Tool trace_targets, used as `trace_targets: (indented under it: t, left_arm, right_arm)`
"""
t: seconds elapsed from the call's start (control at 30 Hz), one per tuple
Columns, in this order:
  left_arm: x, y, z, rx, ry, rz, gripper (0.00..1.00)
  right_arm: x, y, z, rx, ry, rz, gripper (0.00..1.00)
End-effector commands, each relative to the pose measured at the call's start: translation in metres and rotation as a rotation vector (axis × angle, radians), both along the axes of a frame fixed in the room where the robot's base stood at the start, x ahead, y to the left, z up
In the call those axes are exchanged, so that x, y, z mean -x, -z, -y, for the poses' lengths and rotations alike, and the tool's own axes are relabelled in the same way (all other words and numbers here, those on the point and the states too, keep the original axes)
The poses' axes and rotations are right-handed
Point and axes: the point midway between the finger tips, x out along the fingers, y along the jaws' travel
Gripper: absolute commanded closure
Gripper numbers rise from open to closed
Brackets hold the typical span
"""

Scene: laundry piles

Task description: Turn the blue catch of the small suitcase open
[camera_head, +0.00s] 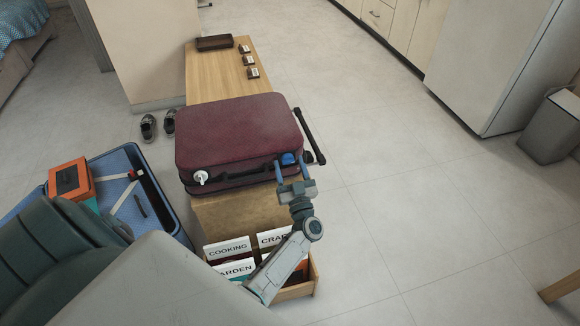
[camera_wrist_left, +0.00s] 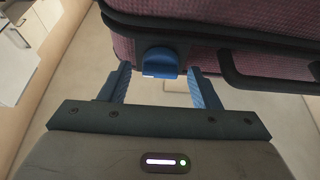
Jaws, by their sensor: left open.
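The small maroon suitcase (camera_head: 237,135) lies flat on a wooden bench, its front side toward me. The blue catch (camera_head: 287,159) is on the right part of that side; it also shows in the left wrist view (camera_wrist_left: 161,62) below the lid's dark rim. A white catch (camera_head: 200,177) is on the left part of the same side. My left gripper (camera_head: 288,166) is open at the blue catch. In the left wrist view its fingers (camera_wrist_left: 158,80) stand left and right of the catch, with gaps showing at both sides. My right gripper is not in view.
A dark handle (camera_wrist_left: 232,75) lies close to the right finger. A box of labelled cards (camera_head: 312,277) stands below my left arm. A blue open suitcase (camera_head: 180,222) with an orange box lies at the left.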

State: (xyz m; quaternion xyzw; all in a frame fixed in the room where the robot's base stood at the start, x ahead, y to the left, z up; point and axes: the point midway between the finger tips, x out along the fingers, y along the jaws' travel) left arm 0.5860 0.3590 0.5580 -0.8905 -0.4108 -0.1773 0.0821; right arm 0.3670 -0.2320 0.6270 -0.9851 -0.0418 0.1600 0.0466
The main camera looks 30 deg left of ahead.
Motion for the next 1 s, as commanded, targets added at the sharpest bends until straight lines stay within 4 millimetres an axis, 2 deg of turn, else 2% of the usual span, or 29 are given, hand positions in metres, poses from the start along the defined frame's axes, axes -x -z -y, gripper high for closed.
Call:
trace_targets:
  t: [0.3, 0.5, 0.53, 1.0]
  left_arm:
    - [-0.0014, -0.0006, -0.0016, 0.001, 0.0, -0.001, 0.46]
    - [-0.0013, -0.0005, -0.0015, 0.001, 0.0, -0.001, 0.85]
    - [-0.0013, -0.0005, -0.0015, 0.001, 0.0, -0.001, 0.88]
    - [-0.0021, 0.0003, -0.0006, 0.077, 0.0, 0.085, 0.88]
  right_arm:
    - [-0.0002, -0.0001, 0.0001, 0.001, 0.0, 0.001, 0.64]
    - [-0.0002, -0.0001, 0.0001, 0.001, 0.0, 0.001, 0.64]
    - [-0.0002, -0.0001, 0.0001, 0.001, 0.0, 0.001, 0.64]
    - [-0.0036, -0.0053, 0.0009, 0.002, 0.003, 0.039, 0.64]
